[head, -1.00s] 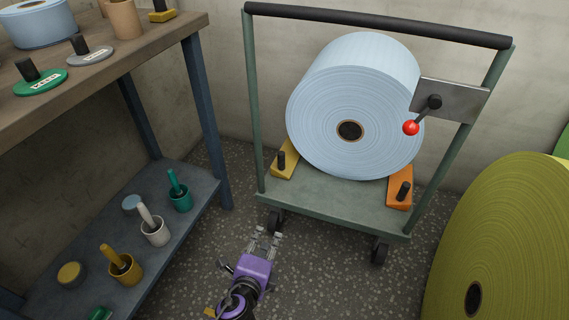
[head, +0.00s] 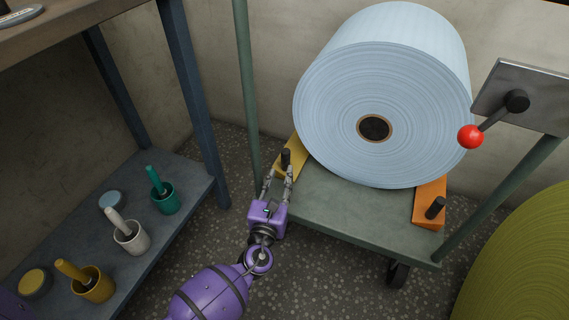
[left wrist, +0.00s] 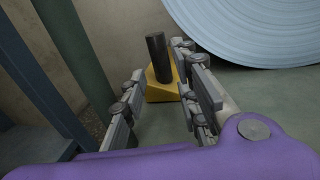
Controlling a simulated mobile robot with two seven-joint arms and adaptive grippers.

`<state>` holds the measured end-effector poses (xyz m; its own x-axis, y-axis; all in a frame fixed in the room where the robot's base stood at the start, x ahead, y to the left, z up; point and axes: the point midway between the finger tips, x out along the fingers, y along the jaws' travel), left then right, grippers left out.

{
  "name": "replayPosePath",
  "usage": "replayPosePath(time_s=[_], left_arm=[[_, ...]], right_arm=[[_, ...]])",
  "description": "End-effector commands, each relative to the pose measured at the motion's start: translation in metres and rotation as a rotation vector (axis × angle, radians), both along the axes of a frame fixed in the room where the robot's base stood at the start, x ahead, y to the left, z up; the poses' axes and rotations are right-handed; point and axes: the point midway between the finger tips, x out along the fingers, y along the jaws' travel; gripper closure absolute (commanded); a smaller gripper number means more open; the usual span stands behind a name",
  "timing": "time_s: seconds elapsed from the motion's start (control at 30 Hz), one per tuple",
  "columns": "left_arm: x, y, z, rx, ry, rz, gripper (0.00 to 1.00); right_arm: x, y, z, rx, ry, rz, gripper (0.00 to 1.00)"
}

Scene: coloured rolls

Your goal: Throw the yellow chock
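The yellow chock (head: 291,163) is a wedge with a black upright peg, on the cart deck against the lower left of the large pale blue roll (head: 385,95). My left gripper (head: 279,172) is open just in front of the chock, its fingers pointing at the black peg. In the left wrist view, the chock (left wrist: 163,87) and its peg stand beyond and between the two spread fingers (left wrist: 158,105); I see no grip on it. Part of the chock is hidden by the fingers. My right gripper is not in view.
The green cart (head: 330,207) carries the roll, with an orange chock (head: 429,204) on the right. A red-knobbed lever (head: 471,136) is at the upper right. A blue shelf (head: 190,187) with cups stands left. A big olive roll (head: 520,265) stands right.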

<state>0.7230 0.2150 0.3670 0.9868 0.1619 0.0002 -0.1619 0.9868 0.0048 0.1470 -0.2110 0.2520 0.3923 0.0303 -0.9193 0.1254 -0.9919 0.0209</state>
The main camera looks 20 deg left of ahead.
Motion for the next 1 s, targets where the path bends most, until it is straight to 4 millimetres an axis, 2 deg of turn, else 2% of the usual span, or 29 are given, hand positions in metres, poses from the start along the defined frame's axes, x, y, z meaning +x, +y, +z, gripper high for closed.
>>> replayPosePath(time_s=[0.1, 0.3, 0.47, 0.7, 0.73, 0.93, 1.0], left_arm=[[0.021, 0.004, -0.001, -0.003, -0.001, 0.002, 0.72], [0.049, 0.008, -0.001, -0.004, -0.001, 0.001, 0.72], [0.059, 0.010, -0.001, -0.004, 0.000, 0.000, 0.72], [0.060, 0.010, 0.000, -0.004, 0.000, 0.000, 0.72], [0.059, 0.010, 0.000, -0.004, -0.001, 0.000, 0.73], [0.059, 0.010, 0.000, -0.004, -0.001, 0.001, 0.99], [0.059, 0.010, 0.000, -0.004, -0.001, 0.001, 1.00]], right_arm=[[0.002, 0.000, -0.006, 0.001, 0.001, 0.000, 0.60], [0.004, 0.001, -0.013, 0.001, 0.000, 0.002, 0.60], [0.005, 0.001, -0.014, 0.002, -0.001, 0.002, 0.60], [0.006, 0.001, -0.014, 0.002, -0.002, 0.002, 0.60], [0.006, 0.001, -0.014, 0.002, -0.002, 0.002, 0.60], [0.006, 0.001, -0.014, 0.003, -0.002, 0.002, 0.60], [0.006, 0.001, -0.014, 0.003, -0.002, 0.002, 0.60]])
